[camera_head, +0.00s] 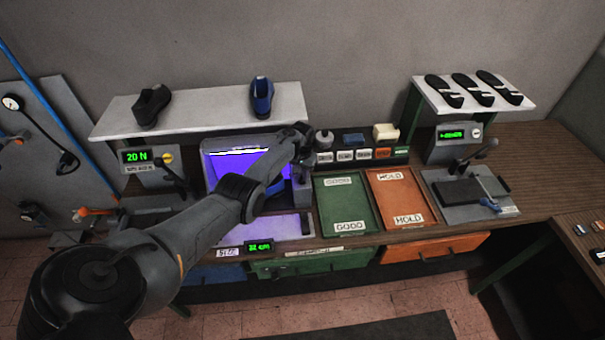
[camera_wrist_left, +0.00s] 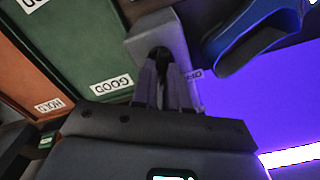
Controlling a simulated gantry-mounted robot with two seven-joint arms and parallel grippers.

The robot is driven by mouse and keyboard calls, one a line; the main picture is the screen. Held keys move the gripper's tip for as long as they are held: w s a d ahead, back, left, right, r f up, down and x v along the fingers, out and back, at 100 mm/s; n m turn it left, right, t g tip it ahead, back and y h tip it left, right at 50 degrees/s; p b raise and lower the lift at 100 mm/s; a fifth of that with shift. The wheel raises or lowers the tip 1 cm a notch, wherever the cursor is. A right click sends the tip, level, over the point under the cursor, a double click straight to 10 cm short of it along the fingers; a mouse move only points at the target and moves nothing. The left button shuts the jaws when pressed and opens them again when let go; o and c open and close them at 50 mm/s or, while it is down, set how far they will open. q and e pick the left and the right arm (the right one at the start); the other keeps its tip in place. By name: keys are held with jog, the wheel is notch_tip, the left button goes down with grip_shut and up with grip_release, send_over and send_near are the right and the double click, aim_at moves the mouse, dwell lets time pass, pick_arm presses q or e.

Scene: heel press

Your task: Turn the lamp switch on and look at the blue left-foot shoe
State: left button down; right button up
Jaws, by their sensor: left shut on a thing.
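The lamp box (camera_head: 212,160) stands on the bench, its tube (camera_head: 238,152) bright and its inside and floor glowing violet. The switch housing (camera_wrist_left: 156,38) is a grey block beside the lit panel in the left wrist view. My left gripper (camera_wrist_left: 163,68) is shut on the dark switch at this block; the switch is mostly hidden between the fingers. A blue shoe (camera_wrist_left: 258,35) is partly in view over the violet surface, apart from the fingers. In the head view my left arm covers most of the lamp area. Another blue shoe (camera_head: 262,98) stands on the shelf. My right gripper is not in view.
A black shoe (camera_head: 151,105) shares the white shelf (camera_head: 205,105). The green GOOD tray (camera_head: 342,200) and orange HOLD tray (camera_head: 398,195) are empty, right of the lamp. Several dark soles lie on the right shelf (camera_head: 520,103). A lever press (camera_head: 465,190) stands below it.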

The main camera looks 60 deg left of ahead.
pick_arm(q)
jog(key=c, duration=1.1)
grip_release()
jog(key=shift+c, duration=0.2)
jog(key=shift+r, duration=0.1)
jog(key=shift+r, duration=0.3)
notch_tip(320, 180, up, 10)
jog(key=p, duration=0.1)
jog(key=shift+p, duration=0.3)
